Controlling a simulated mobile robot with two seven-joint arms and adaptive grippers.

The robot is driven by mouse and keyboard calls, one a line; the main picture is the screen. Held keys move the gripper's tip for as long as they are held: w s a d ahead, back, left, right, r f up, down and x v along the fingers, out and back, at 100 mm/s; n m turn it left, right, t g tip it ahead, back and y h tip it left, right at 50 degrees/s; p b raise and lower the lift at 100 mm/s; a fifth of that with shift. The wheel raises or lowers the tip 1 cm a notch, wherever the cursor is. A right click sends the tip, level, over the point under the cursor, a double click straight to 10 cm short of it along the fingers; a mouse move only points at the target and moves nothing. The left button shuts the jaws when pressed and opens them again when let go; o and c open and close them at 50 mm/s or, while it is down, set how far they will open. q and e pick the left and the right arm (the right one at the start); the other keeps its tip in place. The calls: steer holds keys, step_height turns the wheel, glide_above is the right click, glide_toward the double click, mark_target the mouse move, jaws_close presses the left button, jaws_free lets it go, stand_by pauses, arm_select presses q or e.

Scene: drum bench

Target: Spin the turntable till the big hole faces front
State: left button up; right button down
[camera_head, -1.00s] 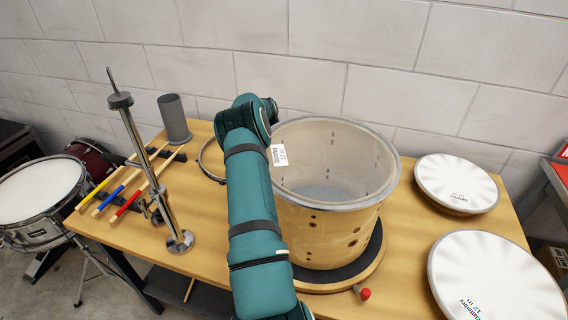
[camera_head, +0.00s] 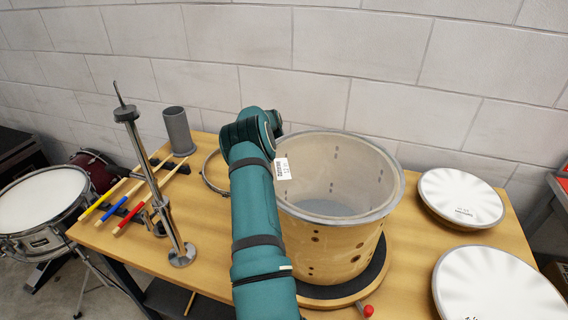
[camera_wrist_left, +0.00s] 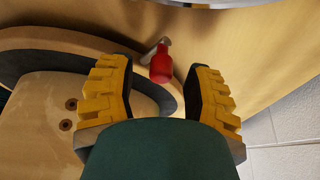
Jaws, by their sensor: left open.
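A wooden drum shell (camera_head: 332,245) with a metal rim stands on the round turntable (camera_head: 345,301). Several small dark holes show on its front wall; I cannot pick out a clearly bigger one. A red knob (camera_head: 368,310) sticks out at the turntable's front. My left arm crosses in front of the drum's left side, and its gripper is hidden in the head view. In the left wrist view my left gripper (camera_wrist_left: 172,100) is open. A red knob (camera_wrist_left: 161,66) on a metal stem shows between and beyond its fingers, apparently a different one, beside the turntable edge. My right gripper is out of view.
Two white drumheads (camera_head: 460,197) (camera_head: 497,287) lie right on the bench. Left are a metal stand (camera_head: 160,190), coloured sticks (camera_head: 130,205) and a grey cylinder (camera_head: 178,131). A metal hoop (camera_head: 207,176) lies behind my arm. A block wall stands behind.

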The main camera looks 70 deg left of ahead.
arm_select(q)
steer(key=v, duration=1.1)
steer(key=shift+r, duration=0.1)
